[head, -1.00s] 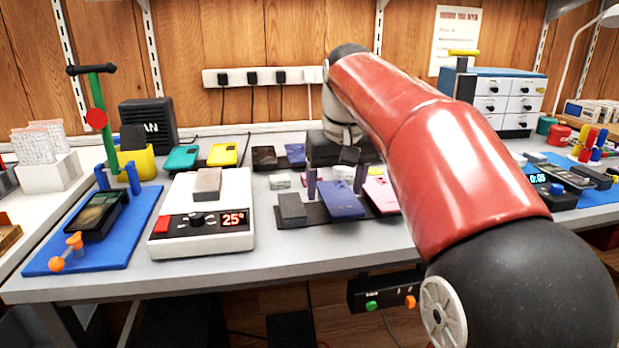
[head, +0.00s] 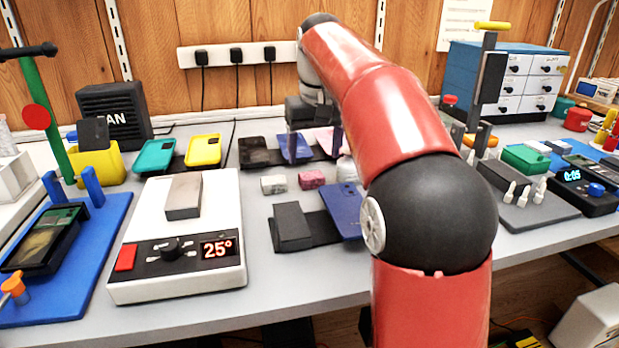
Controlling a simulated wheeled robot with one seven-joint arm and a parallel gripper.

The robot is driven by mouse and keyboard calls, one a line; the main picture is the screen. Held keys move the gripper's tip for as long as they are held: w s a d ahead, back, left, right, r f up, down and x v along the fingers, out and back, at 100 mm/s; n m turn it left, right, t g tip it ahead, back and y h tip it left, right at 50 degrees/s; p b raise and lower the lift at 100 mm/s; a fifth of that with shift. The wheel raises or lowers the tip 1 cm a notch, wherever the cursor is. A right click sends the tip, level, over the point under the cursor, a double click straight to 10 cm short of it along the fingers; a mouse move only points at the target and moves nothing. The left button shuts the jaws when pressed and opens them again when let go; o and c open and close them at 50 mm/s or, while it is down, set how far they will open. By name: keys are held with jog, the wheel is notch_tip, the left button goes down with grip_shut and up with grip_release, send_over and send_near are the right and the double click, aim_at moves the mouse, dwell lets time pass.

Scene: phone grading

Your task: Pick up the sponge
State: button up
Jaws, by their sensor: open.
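My gripper (head: 315,150) points down over the back middle of the bench. Its two dark fingers are apart and nothing shows held between them. Below and in front of it are a pale block (head: 274,184), a pink block (head: 312,179) and a whitish piece (head: 347,170) partly behind my arm. I cannot tell for sure which thing is the sponge; these small blocks are possible. A pink cloth-like thing (head: 322,136) shows behind the fingers. My arm hides part of the bench to the right.
A white heating plate (head: 130,282) with a grey block (head: 184,196) stands front left. Teal (head: 155,156) and yellow (head: 203,151) cases lie behind. Bare bench shows along the front edge.

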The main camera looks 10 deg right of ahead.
aim_at(312, 175)
jog(key=f, duration=0.4)
jog(key=w+f+b, duration=0.1)
jog(key=f, duration=0.1)
jog(key=shift+a, duration=0.15)
jog(key=c, duration=1.1)
